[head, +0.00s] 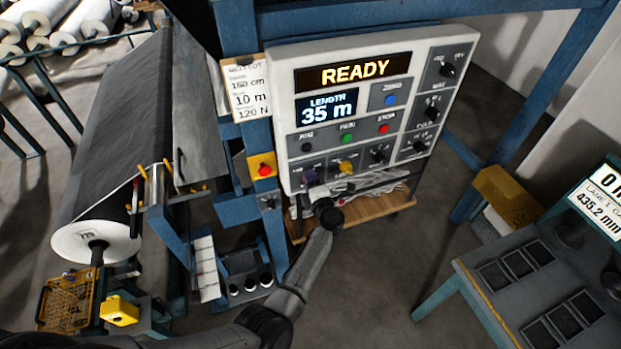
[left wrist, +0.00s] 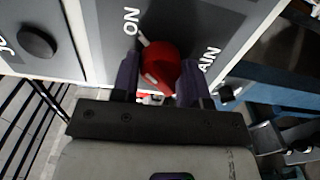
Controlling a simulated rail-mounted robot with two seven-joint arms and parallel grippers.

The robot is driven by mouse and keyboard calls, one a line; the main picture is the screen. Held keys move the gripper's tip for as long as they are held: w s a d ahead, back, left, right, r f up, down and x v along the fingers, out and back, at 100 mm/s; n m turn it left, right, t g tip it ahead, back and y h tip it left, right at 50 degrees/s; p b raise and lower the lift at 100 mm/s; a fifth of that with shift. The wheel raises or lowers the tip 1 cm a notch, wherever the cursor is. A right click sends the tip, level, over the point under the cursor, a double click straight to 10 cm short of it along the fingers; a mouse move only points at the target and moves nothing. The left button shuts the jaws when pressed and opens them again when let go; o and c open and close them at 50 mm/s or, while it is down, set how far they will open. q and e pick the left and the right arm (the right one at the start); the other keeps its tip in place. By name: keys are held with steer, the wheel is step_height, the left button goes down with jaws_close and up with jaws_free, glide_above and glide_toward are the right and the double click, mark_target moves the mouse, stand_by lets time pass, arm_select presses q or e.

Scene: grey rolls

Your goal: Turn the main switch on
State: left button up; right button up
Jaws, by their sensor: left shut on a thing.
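The main switch is a red knob (left wrist: 160,66) on a dark panel plate, between the lettering "ON" and partly hidden lettering ending "AIN". My left gripper (left wrist: 158,82) has a purple finger on each side of the knob and is shut on it. A white line lies at the knob's edge on the "ON" side; I cannot tell the knob's exact setting. In the head view my left gripper (head: 310,178) is at the lower left of the control panel (head: 281,140) and hides the switch. The panel's display (head: 354,74) reads "READY". My right gripper is not in view.
A yellow box with a red button (head: 263,167) and a paper card (head: 246,97) are left of the panel. A large grey roll (head: 95,238) stands at the left. A wooden shelf (head: 370,207) is below the panel. A grey bench (head: 530,275) stands at the right.

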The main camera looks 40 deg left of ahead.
arm_select(q)
steer(key=shift+m, duration=0.3)
stand_by(0.4)
steer(key=o, duration=0.9)
